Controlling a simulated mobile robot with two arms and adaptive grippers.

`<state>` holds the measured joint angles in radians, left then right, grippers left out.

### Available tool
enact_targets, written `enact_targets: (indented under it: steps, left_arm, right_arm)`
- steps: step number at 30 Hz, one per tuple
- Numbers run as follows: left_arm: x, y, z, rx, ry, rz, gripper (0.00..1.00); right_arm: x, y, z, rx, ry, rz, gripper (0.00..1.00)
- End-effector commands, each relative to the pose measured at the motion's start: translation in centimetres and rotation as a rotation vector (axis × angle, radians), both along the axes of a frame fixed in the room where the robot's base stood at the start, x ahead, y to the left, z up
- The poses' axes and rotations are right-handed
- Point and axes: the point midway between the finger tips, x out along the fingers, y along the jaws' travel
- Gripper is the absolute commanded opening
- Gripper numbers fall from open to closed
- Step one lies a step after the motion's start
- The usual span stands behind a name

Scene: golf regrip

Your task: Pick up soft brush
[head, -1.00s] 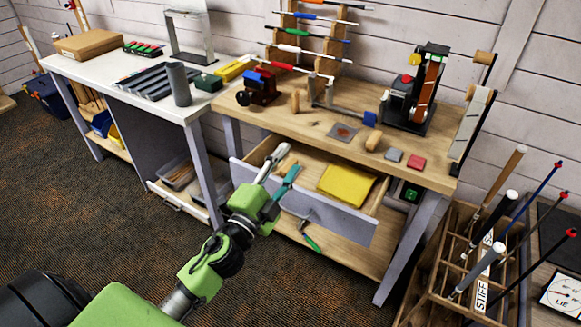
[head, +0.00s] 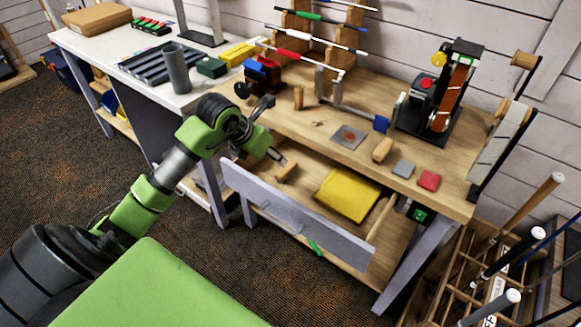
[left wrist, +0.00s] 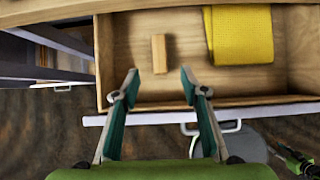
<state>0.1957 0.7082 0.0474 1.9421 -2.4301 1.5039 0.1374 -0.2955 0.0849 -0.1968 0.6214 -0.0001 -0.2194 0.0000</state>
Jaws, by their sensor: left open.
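A small wooden block-shaped piece (head: 287,172) lies in the open drawer (head: 300,221), towards its left end. It also shows in the left wrist view (left wrist: 159,54), upright in the picture between and beyond my fingertips. It may be the soft brush; I see no bristles. My left gripper (head: 280,159) reaches over the drawer from the left. In the left wrist view my left gripper (left wrist: 160,80) is open and empty, its two fingers apart over the drawer's front part, not touching the wooden piece. My right gripper is not in view.
A folded yellow cloth (head: 347,194) lies in the drawer to the right of the wooden piece. The drawer's front wall (left wrist: 220,113) stands under my fingers. The workbench top (head: 325,127) overhangs behind, with several tools. A club rack (head: 470,280) stands at right.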

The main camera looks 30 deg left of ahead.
Motion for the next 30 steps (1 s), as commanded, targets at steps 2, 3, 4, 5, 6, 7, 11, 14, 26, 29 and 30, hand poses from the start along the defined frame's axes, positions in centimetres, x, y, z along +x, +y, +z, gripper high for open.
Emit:
enact_targets:
  steps: [2,3,4,5,6,7,11,14,26,29,30]
  left_arm:
    - [0.6,-0.1,-1.1,-0.001,0.007,0.003,0.4]
    - [1.0,-0.2,-1.8,-0.004,0.007,0.002,0.4]
    - [1.3,-0.2,-2.3,-0.003,0.007,0.001,0.4]
    - [1.7,-0.2,-2.9,-0.004,0.007,0.002,0.4]
    - [2.1,-0.3,-3.6,-0.005,0.007,0.001,0.4]
    - [2.4,-0.3,-4.0,-0.004,0.006,0.001,0.4]
    - [3.6,-0.4,-5.8,-0.003,0.004,0.0,0.4]
    - [4.0,-0.4,-6.5,-0.002,0.004,-0.002,0.4]
    - [6.2,-0.4,-10.1,-0.005,0.004,-0.001,0.4]
    - [6.7,-0.4,-10.9,-0.003,0.003,-0.001,0.4]
    - [6.8,-0.4,-11.0,-0.002,0.002,-0.002,0.4]
  right_arm:
    - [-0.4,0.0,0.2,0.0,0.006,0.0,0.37]
    - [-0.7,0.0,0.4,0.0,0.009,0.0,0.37]
    - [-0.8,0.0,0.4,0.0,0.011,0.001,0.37]
    - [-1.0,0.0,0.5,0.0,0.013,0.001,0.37]
    - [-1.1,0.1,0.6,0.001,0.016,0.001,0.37]
    - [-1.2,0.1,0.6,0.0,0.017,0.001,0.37]
    - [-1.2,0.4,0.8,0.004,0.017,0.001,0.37]
    - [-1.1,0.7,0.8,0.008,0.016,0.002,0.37]
    - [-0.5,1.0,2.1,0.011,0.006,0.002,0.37]
    - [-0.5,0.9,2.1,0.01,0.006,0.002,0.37]
    - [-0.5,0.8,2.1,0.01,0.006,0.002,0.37]
